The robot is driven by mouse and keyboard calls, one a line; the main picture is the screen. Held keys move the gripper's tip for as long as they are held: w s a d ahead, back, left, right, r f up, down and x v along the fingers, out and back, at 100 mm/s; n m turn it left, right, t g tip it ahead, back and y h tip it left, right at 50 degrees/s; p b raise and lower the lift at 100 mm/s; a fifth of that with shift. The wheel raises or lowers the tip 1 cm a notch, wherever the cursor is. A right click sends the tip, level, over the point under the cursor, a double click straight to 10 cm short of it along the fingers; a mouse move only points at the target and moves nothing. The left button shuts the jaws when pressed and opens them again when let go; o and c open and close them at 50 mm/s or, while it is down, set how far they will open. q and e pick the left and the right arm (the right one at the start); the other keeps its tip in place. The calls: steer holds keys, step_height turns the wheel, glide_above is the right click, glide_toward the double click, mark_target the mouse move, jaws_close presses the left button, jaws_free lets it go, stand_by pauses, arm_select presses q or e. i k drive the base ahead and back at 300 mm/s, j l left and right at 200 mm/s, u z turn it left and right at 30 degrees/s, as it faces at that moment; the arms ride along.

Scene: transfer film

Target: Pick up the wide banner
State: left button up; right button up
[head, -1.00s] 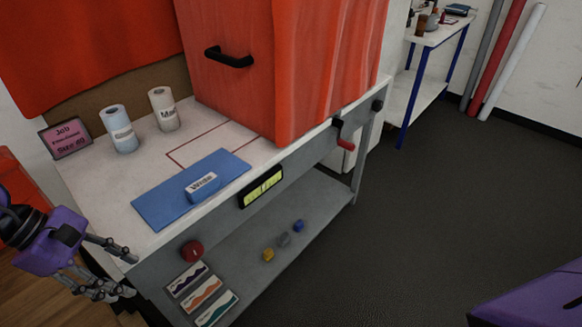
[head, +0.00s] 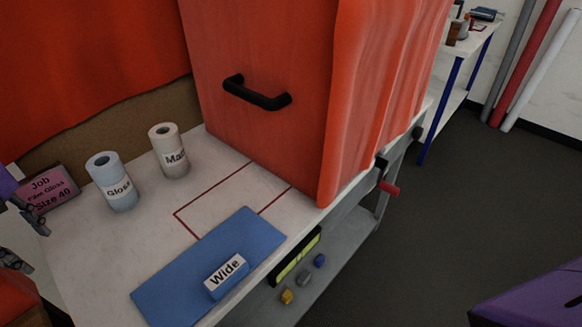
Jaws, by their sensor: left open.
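A flat blue sheet (head: 175,287) lies at the near edge of the white table. A small blue block (head: 228,276) labelled "Wide" sits on its near part. I cannot tell whether the block and sheet are one piece. My left gripper (head: 28,240) is at the left picture edge, partly cut off, with its fingers apart and empty. It is well left of the blue sheet, close to the pink job sign. My right gripper is out of view.
A roll labelled "Gloss" (head: 115,185), a roll labelled "Matt" (head: 170,155) and a pink job sign (head: 47,189) stand at the back left. A big red cabinet (head: 262,140) with a black handle fills the table's far end. A red crank (head: 389,188) juts from the front.

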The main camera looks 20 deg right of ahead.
mark_target(191, 286)
steer(key=k+l, duration=0.1)
steer(key=l, duration=0.35)
steer(key=k+l+z, duration=0.1)
steer(key=l, duration=0.4)
steer(key=k+l, duration=0.15)
steer(key=l, duration=0.3)
steer(key=z, duration=0.05)
